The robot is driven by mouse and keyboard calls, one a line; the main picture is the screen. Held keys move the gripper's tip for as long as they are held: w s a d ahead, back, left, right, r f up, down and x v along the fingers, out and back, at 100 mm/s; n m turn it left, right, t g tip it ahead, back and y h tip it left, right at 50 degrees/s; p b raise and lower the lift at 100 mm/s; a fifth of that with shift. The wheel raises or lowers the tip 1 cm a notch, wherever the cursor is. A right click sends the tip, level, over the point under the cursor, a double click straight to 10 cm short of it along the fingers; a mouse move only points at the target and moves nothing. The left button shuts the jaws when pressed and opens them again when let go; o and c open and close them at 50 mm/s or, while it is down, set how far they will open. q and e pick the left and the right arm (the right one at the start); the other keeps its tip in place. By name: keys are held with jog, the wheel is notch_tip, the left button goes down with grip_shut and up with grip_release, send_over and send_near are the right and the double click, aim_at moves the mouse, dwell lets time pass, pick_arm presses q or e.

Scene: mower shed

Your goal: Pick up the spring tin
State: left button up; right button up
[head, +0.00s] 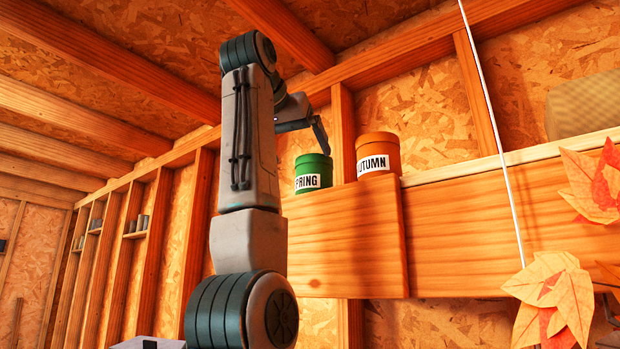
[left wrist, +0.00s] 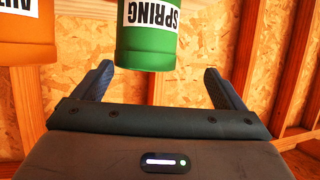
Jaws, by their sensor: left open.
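The spring tin (head: 314,164) is green with a white label, its lower edge at the front board of a shelf in the head view. In the left wrist view the spring tin (left wrist: 147,48) appears upside down at the top, ahead of and between the spread fingers. My left gripper (left wrist: 158,68) is open and empty, with a finger to either side of the tin's line. In the head view my left gripper (head: 321,136) is partly hidden by its own arm and shows just above and beside the tin's lid. My right gripper is not in view.
An orange autumn tin (head: 378,148) stands close to the right of the spring tin; it also shows in the left wrist view (left wrist: 25,40). The wooden shelf front (head: 345,235) runs below. A white cord (head: 495,120) and paper leaves (head: 553,295) hang at the right.

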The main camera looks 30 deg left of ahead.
aim_at(314, 164)
pick_arm(q)
jog(key=shift+w+d+r+p, duration=0.1)
jog(key=shift+w+d+p, duration=0.65)
jog(key=shift+w+d, duration=0.3)
jog(key=w+p, duration=0.1)
jog(key=w+a+f+p, duration=0.1)
jog(key=w+p, duration=0.1)
jog(key=shift+a+f+p, duration=0.25)
jog(key=shift+a+p, duration=0.1)
jog(key=shift+a, duration=0.05)
jog(key=shift+w+f, duration=0.15)
jog(key=shift+w, duration=0.1)
jog(key=shift+d+f, duration=0.1)
jog(key=shift+s+d, duration=0.15)
jog(key=shift+d, duration=0.15)
jog(key=shift+c, duration=0.6)
jog(key=shift+a, duration=0.15)
jog(key=c, duration=1)
